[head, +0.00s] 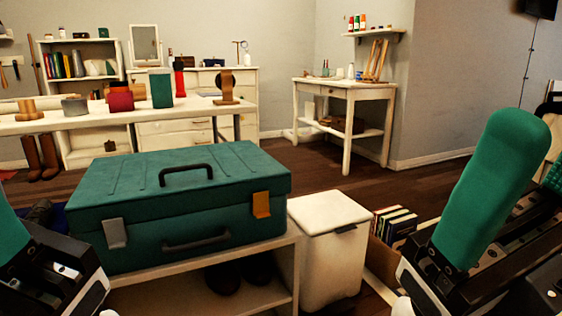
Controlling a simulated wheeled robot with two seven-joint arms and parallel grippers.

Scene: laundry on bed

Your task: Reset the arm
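My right gripper (535,170) is at the right edge, close to the camera. It has a large green finger pointing up and a ribbed green piece at the frame edge, with a gap between them and nothing held there. My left gripper (12,240) is at the lower left, cut off by the frame. Only one green finger and the black body show, so its opening is hidden. Both grippers are apart from the closed green suitcase (180,195), which lies between them in the picture.
The suitcase rests on a low white shelf bench (287,265) with dark shoes inside. A white bin (328,240) and a box of books (393,228) stand right of it. Behind are a long cluttered table (75,124) and a white desk (345,92). Wooden floor (300,170) between is clear.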

